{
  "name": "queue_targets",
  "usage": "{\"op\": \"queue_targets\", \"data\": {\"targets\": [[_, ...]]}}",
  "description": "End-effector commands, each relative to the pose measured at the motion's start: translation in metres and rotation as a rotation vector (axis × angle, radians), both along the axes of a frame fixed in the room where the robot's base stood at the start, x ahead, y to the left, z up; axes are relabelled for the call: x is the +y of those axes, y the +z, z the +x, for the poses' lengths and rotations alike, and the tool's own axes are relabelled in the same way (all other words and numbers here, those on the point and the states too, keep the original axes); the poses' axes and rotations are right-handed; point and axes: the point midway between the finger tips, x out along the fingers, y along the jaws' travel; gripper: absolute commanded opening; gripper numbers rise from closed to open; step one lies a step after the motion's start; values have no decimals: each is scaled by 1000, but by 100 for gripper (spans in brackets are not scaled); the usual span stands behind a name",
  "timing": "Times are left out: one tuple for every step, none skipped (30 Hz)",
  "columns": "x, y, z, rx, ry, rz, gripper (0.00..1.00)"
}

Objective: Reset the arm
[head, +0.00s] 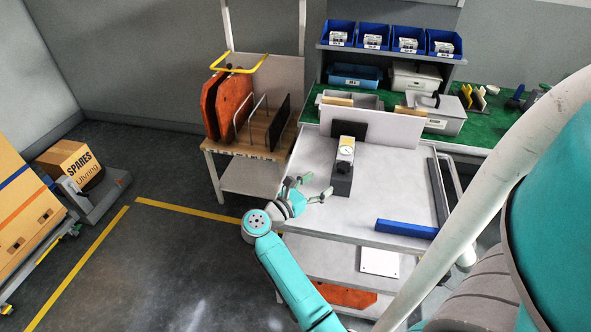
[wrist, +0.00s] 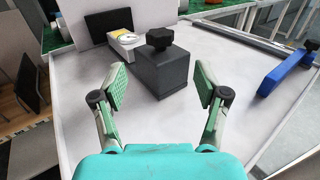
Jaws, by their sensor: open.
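My gripper (head: 312,189) is open and empty, held over the left edge of the grey workbench top (head: 393,193). In the wrist view its two green-padded fingers (wrist: 162,88) stand wide apart. A dark block-shaped device (head: 342,180) with a black knob and a white-and-yellow part with a round dial (head: 346,149) is on the bench, just right of the fingers in the head view. In the wrist view the dark block (wrist: 161,72) lies ahead of the fingers, apart from them.
A blue bar (head: 407,229) lies on the bench at right, near a dark rail (head: 438,192). An upright panel (head: 372,127) stands at the back edge. A side table with orange boards (head: 227,103) is at left. Blue bins (head: 390,37) sit on the back shelf.

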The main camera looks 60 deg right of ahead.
Motion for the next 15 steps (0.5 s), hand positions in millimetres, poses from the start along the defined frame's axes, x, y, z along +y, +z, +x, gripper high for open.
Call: {"op": "queue_targets", "data": {"targets": [[0, 0, 0, 0, 0, 0, 73], [0, 0, 0, 0, 0, 0, 73], [0, 0, 0, 0, 0, 0, 73], [0, 0, 0, 0, 0, 0, 73], [0, 0, 0, 0, 0, 0, 73], [0, 0, 0, 0, 0, 0, 73], [0, 0, 0, 0, 0, 0, 73], [0, 0, 0, 2, 1, 0, 73], [1, 0, -1, 10, 5, -3, 73], [3, -1, -2, 19, 10, -7, 73], [5, 0, -3, 35, 18, -12, 73], [9, 0, -6, 65, 31, -24, 73], [13, 0, -8, 93, 46, -35, 73], [18, 0, -11, 127, 61, -48, 73], [25, 1, -14, 182, 87, -70, 73]]}}
